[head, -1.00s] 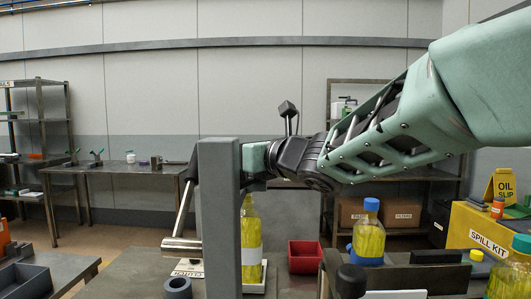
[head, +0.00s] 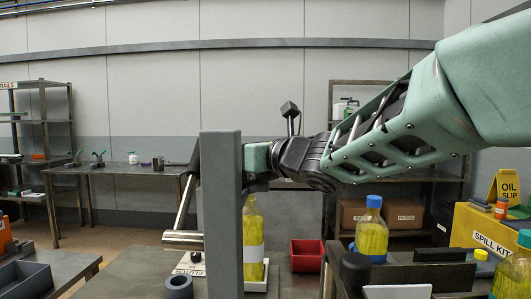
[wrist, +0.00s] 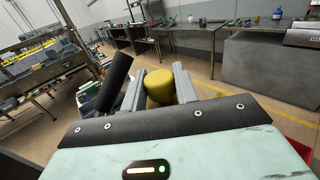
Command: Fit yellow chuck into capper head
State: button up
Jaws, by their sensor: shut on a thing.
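In the wrist view the yellow chuck (wrist: 159,86) is a rounded yellow piece between the two grey fingers of my gripper (wrist: 158,92). The fingers are shut on it. In the head view my wrist (head: 262,158) reaches behind a tall grey column (head: 221,210), which hides the fingertips and the chuck. I cannot make out the capper head clearly in either view, nor whether the chuck touches it. A bottle of yellow liquid (head: 253,232) stands upright below my wrist, partly behind the column.
A metal lever (head: 185,208) stands left of the column, with a dark ring (head: 179,287) in front. A red bin (head: 307,255) and a blue-capped bottle (head: 372,235) are to the right. In the wrist view a black bar (wrist: 114,83) rises close left of the fingers.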

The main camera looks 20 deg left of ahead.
jog(key=shift+f+b, duration=1.1)
jog(key=shift+b, duration=0.25)
jog(key=o, duration=1.1)
jog(key=shift+o, duration=0.2)
jog(key=b+v, duration=0.4)
jog(key=v, duration=1.3)
jog(key=shift+d+b, duration=0.25)
jog(key=shift+b, duration=0.05)
